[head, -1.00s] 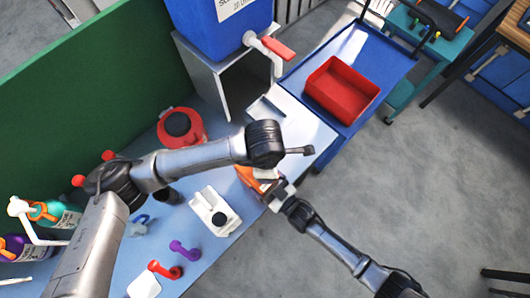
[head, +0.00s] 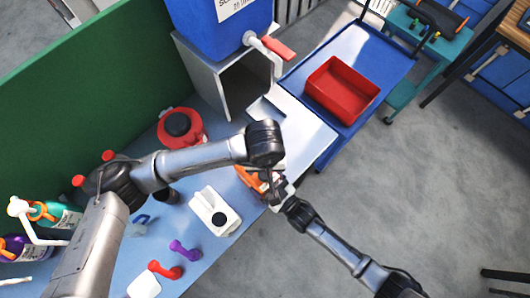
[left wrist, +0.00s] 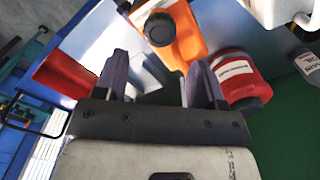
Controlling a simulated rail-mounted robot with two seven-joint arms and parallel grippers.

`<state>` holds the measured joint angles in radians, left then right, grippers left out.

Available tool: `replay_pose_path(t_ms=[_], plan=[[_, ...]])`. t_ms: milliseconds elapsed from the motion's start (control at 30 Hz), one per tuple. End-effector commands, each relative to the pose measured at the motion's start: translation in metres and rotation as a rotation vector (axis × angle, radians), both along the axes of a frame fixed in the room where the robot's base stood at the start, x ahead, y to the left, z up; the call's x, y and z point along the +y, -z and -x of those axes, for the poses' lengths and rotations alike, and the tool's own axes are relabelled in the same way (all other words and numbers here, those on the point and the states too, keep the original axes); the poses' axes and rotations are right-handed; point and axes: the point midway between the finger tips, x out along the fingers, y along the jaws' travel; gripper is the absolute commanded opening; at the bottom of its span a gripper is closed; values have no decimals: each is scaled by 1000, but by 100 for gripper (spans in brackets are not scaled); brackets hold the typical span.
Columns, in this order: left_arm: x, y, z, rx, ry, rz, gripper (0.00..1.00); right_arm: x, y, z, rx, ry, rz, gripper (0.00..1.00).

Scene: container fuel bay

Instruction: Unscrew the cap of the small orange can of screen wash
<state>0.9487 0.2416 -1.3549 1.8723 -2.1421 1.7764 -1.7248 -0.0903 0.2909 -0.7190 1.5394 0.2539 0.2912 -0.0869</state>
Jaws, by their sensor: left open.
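The small orange can (head: 250,178) stands near the bench's front edge, partly hidden by my left arm in the head view. In the left wrist view the orange can (left wrist: 181,42) shows its round black cap (left wrist: 160,28), still on it. My left gripper (left wrist: 160,58) is open and empty, with the cap beyond its fingertips and slightly above their middle in the picture. In the head view my left wrist covers its fingers. My right gripper (head: 282,192) is at the can's front side, apparently touching it. Its fingers are too small and hidden to tell their state.
A red can (head: 182,127) stands behind my left arm, a white can (head: 214,210) in front. A blue drum (head: 218,30) with a red-handled tap sits on a stand. A red bin (head: 341,90) lies on the blue cart.

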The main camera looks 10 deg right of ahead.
Motion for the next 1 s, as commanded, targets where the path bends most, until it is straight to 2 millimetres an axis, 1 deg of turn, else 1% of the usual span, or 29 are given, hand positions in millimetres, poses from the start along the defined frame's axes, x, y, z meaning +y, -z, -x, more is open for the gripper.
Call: replay_pose_path(t_ms=[167, 400, 600, 800, 1000], plan=[[0, 18, 1, 4, 21, 0, 64, 0, 0, 0, 1, 0, 1, 24], [0, 50, 1, 4, 19, 0, 64, 0, 0, 0, 1, 0, 1, 24], [0, 70, 0, 2, 18, 0, 64, 0, 0, 0, 1, 0, 1, 24], [0, 78, 0, 1, 20, 0, 64, 0, 0, 0, 1, 0, 1, 24], [0, 79, 0, 0, 20, 0, 64, 0, 0, 0, 1, 0, 1, 24]])
